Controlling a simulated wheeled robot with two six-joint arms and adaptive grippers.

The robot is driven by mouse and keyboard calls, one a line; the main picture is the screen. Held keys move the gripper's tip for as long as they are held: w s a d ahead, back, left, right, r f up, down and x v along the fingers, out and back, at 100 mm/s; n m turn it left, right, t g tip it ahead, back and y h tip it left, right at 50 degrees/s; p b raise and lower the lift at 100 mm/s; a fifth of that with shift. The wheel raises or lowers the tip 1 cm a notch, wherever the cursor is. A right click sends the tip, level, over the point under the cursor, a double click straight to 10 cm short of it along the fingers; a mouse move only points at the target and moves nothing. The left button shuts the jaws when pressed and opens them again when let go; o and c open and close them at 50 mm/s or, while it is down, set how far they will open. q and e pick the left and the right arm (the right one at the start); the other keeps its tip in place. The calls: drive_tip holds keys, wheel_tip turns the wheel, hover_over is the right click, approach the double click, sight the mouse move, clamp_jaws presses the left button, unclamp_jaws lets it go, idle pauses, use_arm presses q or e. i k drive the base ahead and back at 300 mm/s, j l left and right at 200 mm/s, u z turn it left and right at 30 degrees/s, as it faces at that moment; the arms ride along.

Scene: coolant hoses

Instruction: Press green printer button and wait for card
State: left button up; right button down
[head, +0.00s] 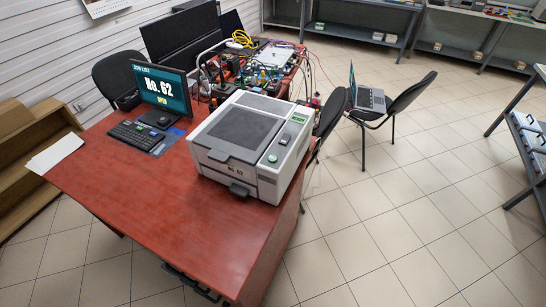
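A white and grey printer (250,144) stands on the red-brown desk (130,205) near its right edge. A small round green button (272,158) sits on the printer's top panel at the front right. A small green display (298,118) is behind the button on the same panel. A dark tray or handle (239,189) juts from the printer's front, with a "No 62" label beside it. I see no card there. Neither of my grippers is in view.
A monitor (162,90) reading "No. 62" and a keyboard (137,134) stand left of the printer. White paper (55,154) lies at the desk's left edge. A chair (391,108) holding a laptop (367,95) stands to the right. The tiled floor in front is clear.

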sight(272, 159)
drive_tip(key=i+l+u, duration=0.1)
drive_tip(key=l+u, duration=0.15)
drive_tip(key=l, duration=1.05)
drive_tip(key=l+u, duration=0.25)
drive_tip(key=l, duration=1.05)
drive_tip(key=k, duration=0.05)
